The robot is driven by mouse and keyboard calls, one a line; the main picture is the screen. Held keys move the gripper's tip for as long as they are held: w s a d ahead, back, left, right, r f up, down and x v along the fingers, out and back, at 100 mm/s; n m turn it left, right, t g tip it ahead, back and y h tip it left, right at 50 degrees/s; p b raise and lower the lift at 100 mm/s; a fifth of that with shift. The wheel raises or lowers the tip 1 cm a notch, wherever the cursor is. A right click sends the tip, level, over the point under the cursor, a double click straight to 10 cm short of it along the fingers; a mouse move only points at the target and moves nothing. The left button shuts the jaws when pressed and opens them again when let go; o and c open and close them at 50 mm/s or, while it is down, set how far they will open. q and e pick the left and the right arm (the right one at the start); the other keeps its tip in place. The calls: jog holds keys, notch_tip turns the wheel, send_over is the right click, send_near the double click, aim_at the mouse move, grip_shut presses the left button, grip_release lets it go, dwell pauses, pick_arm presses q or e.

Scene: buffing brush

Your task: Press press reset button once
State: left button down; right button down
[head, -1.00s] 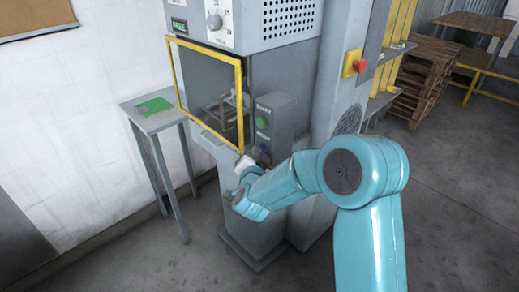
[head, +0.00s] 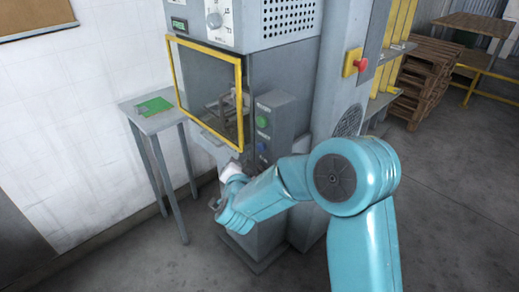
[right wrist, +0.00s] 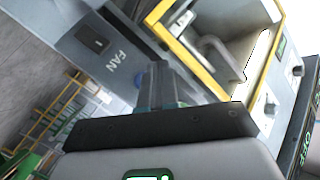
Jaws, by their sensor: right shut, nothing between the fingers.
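The press (head: 287,60) stands in the middle of the head view. Its grey control box (head: 285,115) carries a green button (head: 262,122) and, below it, a blue button (head: 262,147); their labels are too small to read surely. My right gripper (head: 231,172) is shut and empty, left of and below the blue button, apart from it in the picture. In the right wrist view its closed fingers (right wrist: 163,84) point toward the press front. My left gripper is not in view.
A yellow-framed guard (head: 241,105) covers the press opening, close to my right gripper. A red emergency button (head: 360,65) is on the column. A small side table (head: 160,114) stands left, wooden pallets (head: 425,80) back right. The floor at right is clear.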

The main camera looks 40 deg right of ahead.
jog(key=shift+s+a, duration=0.1)
jog(key=shift+a, duration=1.1)
jog(key=s+a+f+n+g+y, duration=0.1)
jog(key=s+a+f+n+y, duration=0.15)
jog(key=f, duration=0.55)
jog(key=s+a+f+n+g+y, duration=0.1)
jog(key=s+a+f+n+y, duration=0.15)
jog(key=f, duration=0.65)
jog(key=s+a+f+n+g+y, duration=0.2)
jog(key=a+f, duration=0.1)
jog(key=f, duration=0.5)
jog(key=s+a+f+n+g+y, duration=0.3)
jog(key=s+a, duration=0.3)
jog(key=s, duration=0.4)
jog(key=s+a+f+n+g+y, duration=0.3)
jog(key=s+a+f+g+y, duration=0.1)
jog(key=s, duration=0.6)
jog(key=a+f+g, duration=0.1)
jog(key=a+f, duration=0.1)
jog(key=a, duration=0.1)
jog(key=shift+s+a+y, duration=0.25)
jog(key=shift+s+y, duration=0.05)
jog(key=shift+s, duration=0.1)
jog(key=shift+r, duration=0.1)
